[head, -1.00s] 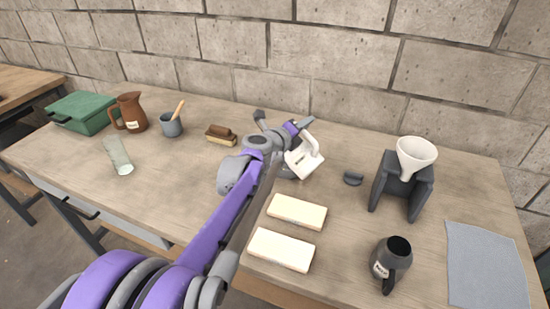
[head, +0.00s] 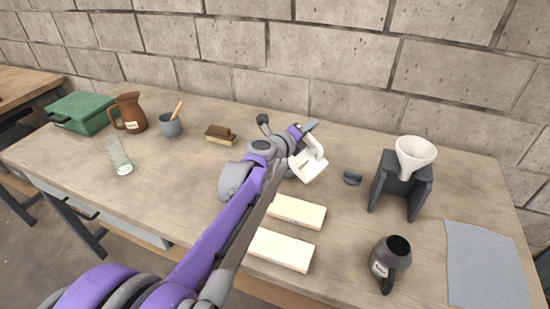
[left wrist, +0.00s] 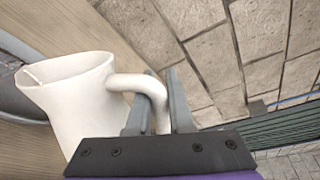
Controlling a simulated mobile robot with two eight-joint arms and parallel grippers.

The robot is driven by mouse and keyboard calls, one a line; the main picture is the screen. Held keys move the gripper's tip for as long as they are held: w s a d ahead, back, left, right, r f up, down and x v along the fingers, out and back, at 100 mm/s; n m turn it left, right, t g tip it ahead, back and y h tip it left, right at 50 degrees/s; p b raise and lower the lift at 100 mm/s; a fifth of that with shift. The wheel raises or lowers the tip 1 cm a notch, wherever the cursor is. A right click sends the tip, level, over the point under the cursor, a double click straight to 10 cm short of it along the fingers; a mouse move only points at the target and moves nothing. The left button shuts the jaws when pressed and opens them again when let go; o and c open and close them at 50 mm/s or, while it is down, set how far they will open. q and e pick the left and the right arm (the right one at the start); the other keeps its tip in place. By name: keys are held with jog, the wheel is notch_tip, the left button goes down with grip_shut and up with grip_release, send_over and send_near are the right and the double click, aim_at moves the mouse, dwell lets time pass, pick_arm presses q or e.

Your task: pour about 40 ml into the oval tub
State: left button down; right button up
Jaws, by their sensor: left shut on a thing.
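My left gripper (head: 305,132) is shut on the handle of a white jug (head: 309,166), above the middle of the table. In the left wrist view the handle passes between the fingers (left wrist: 158,98), and the jug (left wrist: 75,105) shows large beside them. The jug looks tilted in the head view. A grey curved rim (left wrist: 14,75) at the left edge of the left wrist view, close to the jug's mouth, may be the oval tub. In the head view my arm and the jug hide most of that spot. No liquid stream shows. My right gripper is out of view.
Two cream blocks (head: 297,212) lie in front. At right are a white funnel (head: 415,153) on a dark stand (head: 387,190), a dark mug (head: 388,262) and a grey cloth (head: 485,265). At left are a brown jug (head: 130,112), a glass (head: 118,157) and a green box (head: 82,113).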

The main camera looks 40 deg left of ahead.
pick_arm(q)
jog(key=shift+d, duration=0.25)
jog(key=shift+w+d, duration=0.1)
jog(key=shift+d, duration=0.05)
jog(key=shift+w, duration=0.1)
jog(key=shift+w+d, duration=0.15)
jog(key=shift+w, duration=0.05)
dwell(0.6)
